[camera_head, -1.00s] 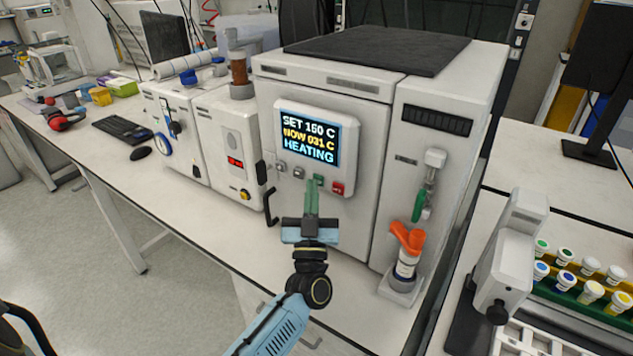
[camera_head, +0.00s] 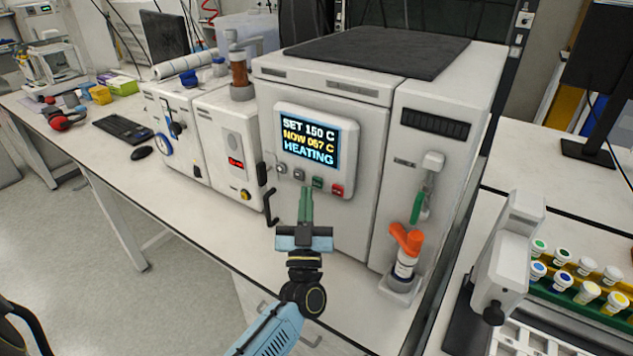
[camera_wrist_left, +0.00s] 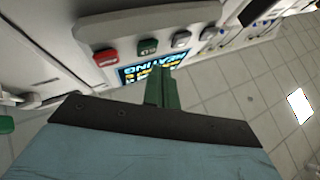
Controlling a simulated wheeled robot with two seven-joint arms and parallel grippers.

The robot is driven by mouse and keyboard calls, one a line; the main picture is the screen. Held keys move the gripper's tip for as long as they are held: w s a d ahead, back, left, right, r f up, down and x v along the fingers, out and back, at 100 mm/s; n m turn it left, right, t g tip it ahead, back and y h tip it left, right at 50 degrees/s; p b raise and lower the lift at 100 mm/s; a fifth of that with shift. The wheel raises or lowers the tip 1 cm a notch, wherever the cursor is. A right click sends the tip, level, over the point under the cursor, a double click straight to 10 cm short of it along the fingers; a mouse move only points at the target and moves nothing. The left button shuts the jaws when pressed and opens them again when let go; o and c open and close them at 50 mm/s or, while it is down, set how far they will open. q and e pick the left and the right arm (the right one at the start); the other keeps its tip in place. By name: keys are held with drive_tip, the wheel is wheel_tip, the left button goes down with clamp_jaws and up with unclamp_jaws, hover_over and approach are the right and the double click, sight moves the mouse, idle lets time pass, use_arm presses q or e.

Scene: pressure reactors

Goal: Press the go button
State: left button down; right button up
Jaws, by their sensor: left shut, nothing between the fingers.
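The go button is a green button (camera_head: 318,182) below the display on the reactor's control panel. It also shows in the left wrist view (camera_wrist_left: 148,46). A red button (camera_head: 337,190) is to its right, and two grey buttons (camera_head: 298,174) are to its left. The display (camera_head: 309,141) reads SET 150 C, NOW 067 C, HEATING. My left gripper (camera_head: 306,190) is shut and empty, its green fingers in front of the panel, just below and left of the green button. A gap shows between fingertips and button in the wrist view. My right gripper is not in view.
The white reactor (camera_head: 318,230) stands on the bench with a black door handle (camera_head: 268,205) on its left. An orange-topped bottle (camera_head: 405,255) is at its right front. A smaller unit (camera_head: 228,140) stands to the left. A rack of capped vials (camera_head: 570,285) is at the far right.

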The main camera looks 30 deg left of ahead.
use_arm(q)
drive_tip(key=s+p, duration=0.1)
drive_tip(key=s, duration=0.1)
drive_tip(key=s+p, duration=0.1)
drive_tip(key=s, duration=0.1)
drive_tip(key=shift+s+a, duration=0.2)
drive_tip(key=shift+s, duration=0.1)
idle(0.6)
